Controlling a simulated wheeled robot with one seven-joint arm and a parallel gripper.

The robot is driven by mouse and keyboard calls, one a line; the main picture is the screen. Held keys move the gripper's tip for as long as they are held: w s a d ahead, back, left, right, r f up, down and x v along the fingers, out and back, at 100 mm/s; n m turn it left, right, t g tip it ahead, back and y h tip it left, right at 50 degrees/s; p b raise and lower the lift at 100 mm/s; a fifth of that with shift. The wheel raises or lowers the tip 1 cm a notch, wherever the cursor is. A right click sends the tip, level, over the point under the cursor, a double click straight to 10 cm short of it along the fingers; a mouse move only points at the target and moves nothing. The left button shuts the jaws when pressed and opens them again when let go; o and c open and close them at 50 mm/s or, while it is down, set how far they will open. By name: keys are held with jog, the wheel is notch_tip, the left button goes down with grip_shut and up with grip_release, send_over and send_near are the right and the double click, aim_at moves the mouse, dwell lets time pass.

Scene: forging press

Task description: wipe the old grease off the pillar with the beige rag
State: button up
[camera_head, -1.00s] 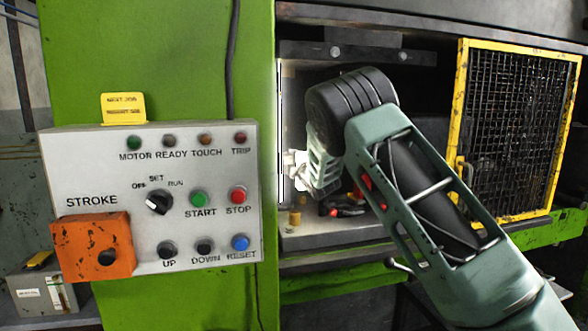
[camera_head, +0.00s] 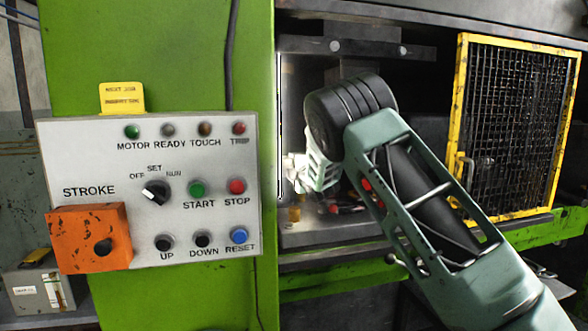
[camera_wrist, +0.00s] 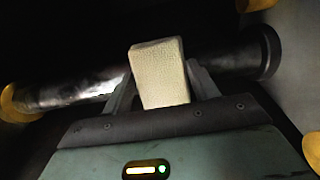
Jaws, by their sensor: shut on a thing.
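In the wrist view a beige rag (camera_wrist: 159,75), folded into a thick pad, stands between the two fingers of my gripper (camera_wrist: 162,88), which is shut on it. Behind the rag a dark round pillar (camera_wrist: 225,66) runs across the picture. A glossy pale smear (camera_wrist: 85,90) shows on its left part; I cannot tell grease from reflected light there. The rag overlaps the pillar in the picture, but contact cannot be judged. In the head view my gripper (camera_head: 300,174) is inside the press opening, beside the green upright, partly hidden; the rag cannot be made out there.
The green press upright (camera_head: 160,60) and the grey control panel (camera_head: 95,165) stand close left of my arm. A yellow-framed mesh guard (camera_head: 508,130) is at the right. Red-handled items (camera_head: 345,206) lie on the press bed. A yellow note (camera_head: 121,97) tops the panel.

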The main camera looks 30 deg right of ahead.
jog(key=shift+a, duration=0.15)
notch_tip(320, 180, up, 2)
jog(key=shift+r, duration=0.25)
jog(key=shift+f, duration=0.1)
dwell(0.4)
notch_tip(320, 180, down, 2)
jog(key=shift+f+b, duration=0.25)
jog(key=shift+b, duration=0.8)
jog(key=shift+r, duration=0.2)
notch_tip(320, 180, up, 2)
jog(key=shift+r+p, duration=0.15)
jog(key=shift+p, duration=0.3)
